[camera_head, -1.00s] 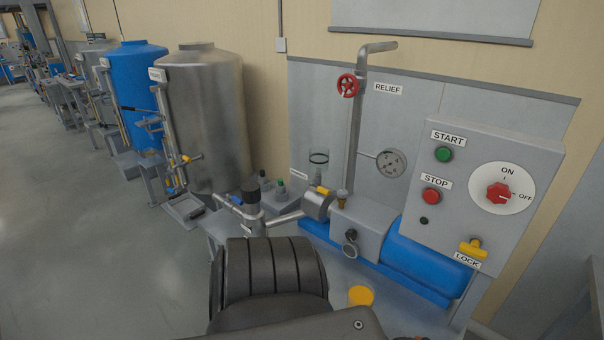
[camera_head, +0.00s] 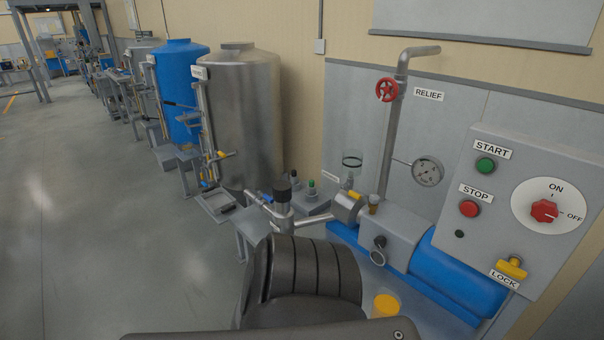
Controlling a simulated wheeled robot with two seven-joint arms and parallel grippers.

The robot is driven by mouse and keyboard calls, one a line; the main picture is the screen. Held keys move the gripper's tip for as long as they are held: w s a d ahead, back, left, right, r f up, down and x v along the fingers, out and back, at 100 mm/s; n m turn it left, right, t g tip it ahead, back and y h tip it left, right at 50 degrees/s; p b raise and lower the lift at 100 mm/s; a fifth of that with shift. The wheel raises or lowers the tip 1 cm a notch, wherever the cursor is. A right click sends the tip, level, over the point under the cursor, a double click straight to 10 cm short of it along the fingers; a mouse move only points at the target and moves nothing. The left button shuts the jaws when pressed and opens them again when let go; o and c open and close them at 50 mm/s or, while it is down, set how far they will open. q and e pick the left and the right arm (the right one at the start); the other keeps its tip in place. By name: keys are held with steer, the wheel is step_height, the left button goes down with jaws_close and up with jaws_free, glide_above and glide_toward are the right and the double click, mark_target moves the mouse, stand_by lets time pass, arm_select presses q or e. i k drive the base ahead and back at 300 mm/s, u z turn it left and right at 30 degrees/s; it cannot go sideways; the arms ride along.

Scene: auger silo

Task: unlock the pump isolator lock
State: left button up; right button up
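The pump isolator lock is a yellow piece (camera_head: 513,267) above the LOCK label (camera_head: 503,280), at the lower right of the grey control panel (camera_head: 483,237). The red isolator knob (camera_head: 544,211) sits above it on a white round dial marked ON and OFF. Its pointer looks turned to the OFF side. A dark ribbed part of my own arm fills the lower middle of the view, left of the panel. Neither gripper's fingers show, so I cannot see them relative to the lock.
Green START (camera_head: 485,165) and red STOP (camera_head: 470,208) buttons are on the panel. The blue pump motor (camera_head: 455,278) lies below it. A red relief valve wheel (camera_head: 387,90) and a gauge (camera_head: 427,172) stand behind. Steel (camera_head: 240,120) and blue (camera_head: 182,90) tanks are left. The floor at left is clear.

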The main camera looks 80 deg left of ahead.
mark_target(511, 268)
steer(key=u, duration=1.8)
